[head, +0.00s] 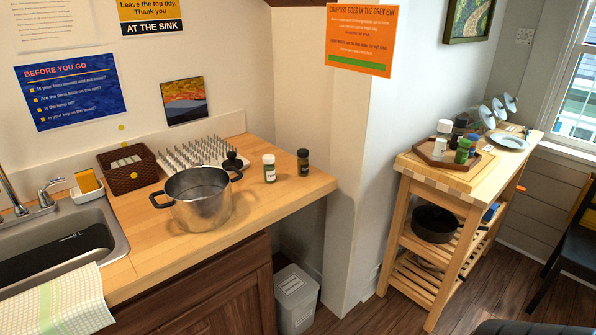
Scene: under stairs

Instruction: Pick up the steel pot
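The steel pot (201,207) stands upright on the wooden counter, in the left half of the head view. It is open at the top, with no lid on it. It has two black side handles, one toward the left and one toward the upper right. Its inside looks empty from here, though the bottom is only partly visible. Neither of my grippers shows in the head view.
Behind the pot are a drying rack (195,155) and a brown basket (130,177). A white-capped jar (269,170) and a dark jar (303,163) stand right of it. The sink (62,243) lies left.

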